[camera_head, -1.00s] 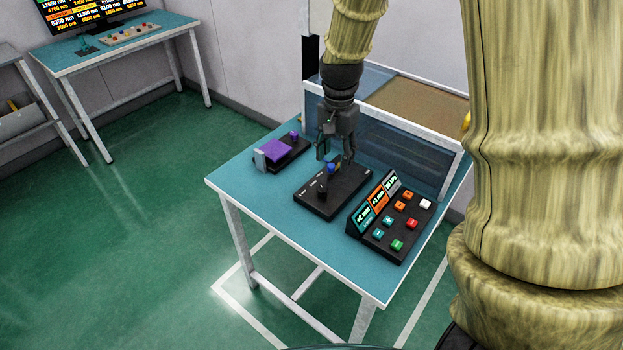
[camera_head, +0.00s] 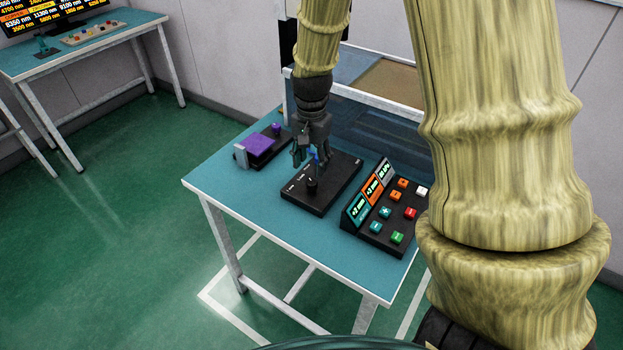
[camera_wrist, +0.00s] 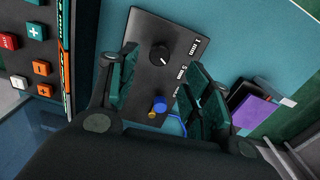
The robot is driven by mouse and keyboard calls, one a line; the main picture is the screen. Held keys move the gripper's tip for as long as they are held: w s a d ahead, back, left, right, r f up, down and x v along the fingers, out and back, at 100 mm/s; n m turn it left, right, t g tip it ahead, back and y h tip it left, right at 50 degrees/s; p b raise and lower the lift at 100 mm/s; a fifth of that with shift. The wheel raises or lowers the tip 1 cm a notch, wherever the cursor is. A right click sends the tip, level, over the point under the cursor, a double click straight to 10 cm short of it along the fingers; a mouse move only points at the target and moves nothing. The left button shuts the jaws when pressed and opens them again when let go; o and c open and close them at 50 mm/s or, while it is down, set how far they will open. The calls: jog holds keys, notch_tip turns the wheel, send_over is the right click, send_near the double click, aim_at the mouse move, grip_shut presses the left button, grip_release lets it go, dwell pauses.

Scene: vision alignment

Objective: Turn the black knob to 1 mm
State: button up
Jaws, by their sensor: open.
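The black knob (camera_head: 311,187) stands upright on a flat black plate (camera_head: 328,200) on the teal table. In the wrist view the knob (camera_wrist: 160,54) has a white mark near its lower edge, and white labels including "1 mm" and "5 mm" lie to its right. The mark's exact setting is too small to tell.
A control panel (camera_head: 384,225) with colored buttons and small displays stands right of the plate. A purple-topped device (camera_head: 258,144) stands to the left. A low partition (camera_head: 375,130) lines the table's back. The table's front left (camera_head: 240,190) is clear.

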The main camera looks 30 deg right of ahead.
aim_at(312, 182)
jog(key=shift+f+p, duration=0.35)
jog(key=shift+f, duration=3.2)
jog(key=c, duration=1)
jog(key=shift+c, duration=0.2)
